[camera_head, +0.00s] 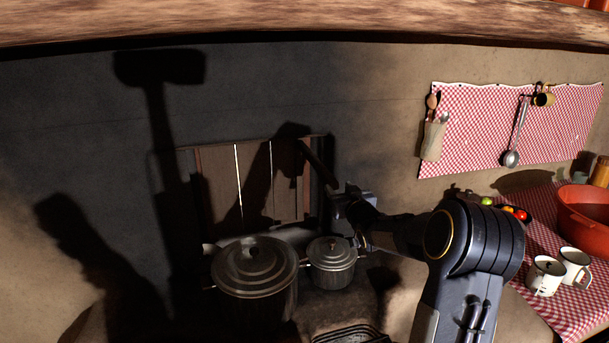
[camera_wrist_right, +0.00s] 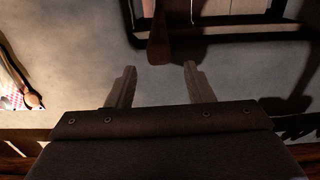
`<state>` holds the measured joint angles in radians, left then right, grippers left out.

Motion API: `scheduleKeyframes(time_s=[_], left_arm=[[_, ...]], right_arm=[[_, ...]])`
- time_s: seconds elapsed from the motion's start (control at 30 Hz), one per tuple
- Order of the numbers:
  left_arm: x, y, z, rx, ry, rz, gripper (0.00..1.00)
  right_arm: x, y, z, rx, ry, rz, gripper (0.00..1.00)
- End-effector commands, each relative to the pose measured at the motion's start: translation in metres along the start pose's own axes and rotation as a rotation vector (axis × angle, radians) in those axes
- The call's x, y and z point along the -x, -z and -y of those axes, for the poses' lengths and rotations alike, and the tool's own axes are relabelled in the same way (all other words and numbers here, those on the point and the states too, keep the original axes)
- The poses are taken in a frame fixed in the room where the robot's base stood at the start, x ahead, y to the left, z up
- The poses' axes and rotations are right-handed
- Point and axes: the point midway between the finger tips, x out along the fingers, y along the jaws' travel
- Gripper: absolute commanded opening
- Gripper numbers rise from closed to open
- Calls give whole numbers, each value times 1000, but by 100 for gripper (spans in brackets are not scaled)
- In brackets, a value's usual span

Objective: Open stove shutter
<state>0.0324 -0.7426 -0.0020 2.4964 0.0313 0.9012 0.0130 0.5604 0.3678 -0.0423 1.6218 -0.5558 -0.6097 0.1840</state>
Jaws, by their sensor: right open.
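The stove shutter (camera_head: 221,190) is a panel of dark wooden planks in the blackened wall, with thin bright gaps between planks. It looks closed. A slanted brown wooden piece (camera_head: 319,165) sticks out at its right edge. My right gripper (camera_head: 338,192) is just right of the shutter, near the lower end of that piece. In the right wrist view, my right gripper (camera_wrist_right: 158,72) is open with nothing between its fingers. A brown wooden piece (camera_wrist_right: 160,45) and the dark frame (camera_wrist_right: 230,32) show ahead of the fingertips. Whether they touch is unclear. My left gripper is out of view.
A large lidded pot (camera_head: 254,268) and a small lidded pot (camera_head: 332,258) stand below the shutter. At the right are white mugs (camera_head: 545,276) and a red bowl (camera_head: 586,220) on a checked cloth. A wooden beam (camera_head: 300,20) crosses the top.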

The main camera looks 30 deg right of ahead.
Motion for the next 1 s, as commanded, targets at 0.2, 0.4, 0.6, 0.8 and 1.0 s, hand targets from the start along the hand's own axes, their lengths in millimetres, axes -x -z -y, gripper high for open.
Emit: scheduleKeyframes(time_s=[0.2,0.4,0.6,0.8,1.0], left_arm=[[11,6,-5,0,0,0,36],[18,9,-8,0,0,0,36],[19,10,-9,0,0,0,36],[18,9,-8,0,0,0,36],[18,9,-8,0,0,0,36]], right_arm=[[-35,2,2,-2,2,2,47],[-61,1,1,-2,1,3,47],[-70,0,1,-2,1,2,47],[-70,0,2,-2,1,3,47],[-70,0,1,-2,1,3,21]])
